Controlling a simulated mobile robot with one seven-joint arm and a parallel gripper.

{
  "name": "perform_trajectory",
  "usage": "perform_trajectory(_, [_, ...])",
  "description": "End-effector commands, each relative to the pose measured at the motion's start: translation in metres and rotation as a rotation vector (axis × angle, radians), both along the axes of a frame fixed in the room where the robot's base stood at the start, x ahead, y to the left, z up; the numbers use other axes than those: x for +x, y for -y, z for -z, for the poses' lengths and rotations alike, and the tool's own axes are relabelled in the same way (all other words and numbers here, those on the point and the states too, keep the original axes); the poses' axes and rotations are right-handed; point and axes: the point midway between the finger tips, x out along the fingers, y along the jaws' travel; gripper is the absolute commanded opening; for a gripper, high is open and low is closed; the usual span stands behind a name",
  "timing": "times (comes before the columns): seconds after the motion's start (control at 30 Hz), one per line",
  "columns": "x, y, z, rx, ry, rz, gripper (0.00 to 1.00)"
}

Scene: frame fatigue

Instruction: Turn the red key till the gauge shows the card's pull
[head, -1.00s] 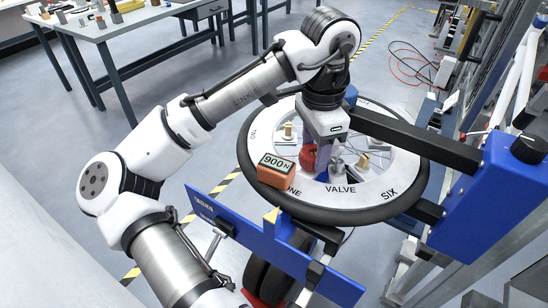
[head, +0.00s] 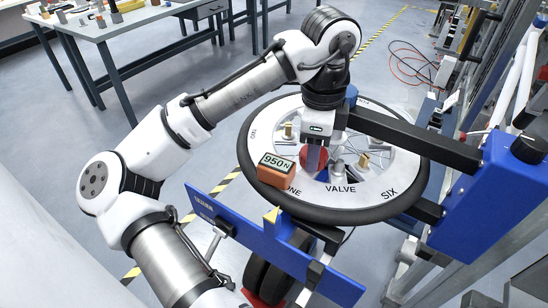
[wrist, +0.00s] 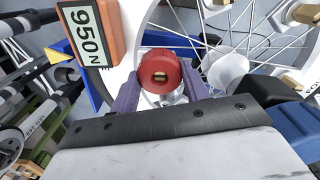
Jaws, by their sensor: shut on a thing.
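The red key (wrist: 160,72) is a round red knob among the spokes of a wheel, seen best in the wrist view. In the head view the key (head: 311,158) shows partly behind my gripper. My gripper (wrist: 160,88) is shut on the key, one purple finger on each side. The orange gauge (head: 275,171) sits at the wheel's near rim and reads 950 N; the wrist view shows the same reading on the gauge (wrist: 88,38). I cannot make out the card with the pull in either view.
The wheel (head: 372,198) lies flat, its ring marked ONE, VALVE and SIX. A black bar from a blue stand (head: 490,195) reaches over it at right. A blue beam (head: 265,245) runs in front. A workbench (head: 120,30) stands at back left.

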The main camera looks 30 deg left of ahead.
Motion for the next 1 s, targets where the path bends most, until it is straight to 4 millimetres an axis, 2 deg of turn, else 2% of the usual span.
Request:
perform_trajectory(0.1, [0.000,0.000,0.000,0.001,0.000,-0.001,0.24])
perform_trajectory(0.13, [0.000,0.000,0.000,0.000,0.000,-0.001,0.50])
perform_trajectory(0.3, [0.000,0.000,0.000,0.000,0.000,-0.001,0.71])
perform_trajectory(0.67, [0.000,0.000,-0.005,0.001,0.001,-0.001,0.71])
perform_trajectory(0.77, [0.000,-0.001,-0.017,0.004,0.002,-0.003,0.71])
perform_trajectory(1.0, [0.000,-0.001,-0.068,0.005,0.002,-0.004,0.71])
